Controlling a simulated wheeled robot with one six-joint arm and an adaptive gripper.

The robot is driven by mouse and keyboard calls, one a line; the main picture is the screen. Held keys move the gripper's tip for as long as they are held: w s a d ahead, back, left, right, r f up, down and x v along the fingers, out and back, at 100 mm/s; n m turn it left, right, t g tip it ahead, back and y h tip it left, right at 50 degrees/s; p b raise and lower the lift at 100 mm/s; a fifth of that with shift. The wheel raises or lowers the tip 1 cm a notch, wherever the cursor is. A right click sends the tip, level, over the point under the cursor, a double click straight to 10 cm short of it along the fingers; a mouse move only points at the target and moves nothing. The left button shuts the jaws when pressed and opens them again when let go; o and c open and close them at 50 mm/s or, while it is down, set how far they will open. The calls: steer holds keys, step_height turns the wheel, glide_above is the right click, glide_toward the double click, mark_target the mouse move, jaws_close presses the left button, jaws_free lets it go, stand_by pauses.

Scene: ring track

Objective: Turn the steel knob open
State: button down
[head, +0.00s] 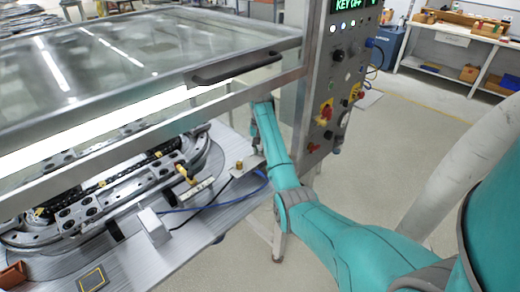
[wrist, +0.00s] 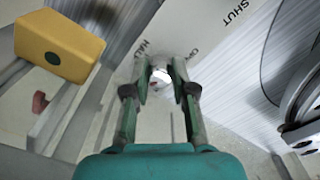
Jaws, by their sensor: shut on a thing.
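The steel knob (wrist: 161,76) shows as a small bright round top between my fingertips in the wrist view. My gripper (wrist: 161,88) is shut on it, one finger on each side. The pale plate (wrist: 215,65) around the knob carries printed words: SHUT at the upper right, and HALF and another word, partly hidden, closer to the fingers. I cannot tell which mark the knob points to. In the head view my gripper (head: 257,147) reaches down to the right end of the machine's deck, under the glass hood, and the knob is hidden there.
A yellow block (wrist: 60,45) is close to the left of my gripper. The glass hood's frame and dark handle (head: 235,70) are above the arm. A control panel (head: 338,90) reading KEY OFF stands just right. The ring track (head: 95,200) lies left; open floor is to the right.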

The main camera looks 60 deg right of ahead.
steer(key=m, duration=0.4)
steer(key=shift+m, duration=0.3)
steer(key=m, duration=0.3)
steer(key=shift+m, duration=0.4)
steer(key=m, duration=0.8)
steer(key=shift+w, duration=0.1)
steer(key=m, duration=1.3)
steer(key=shift+m, duration=0.4)
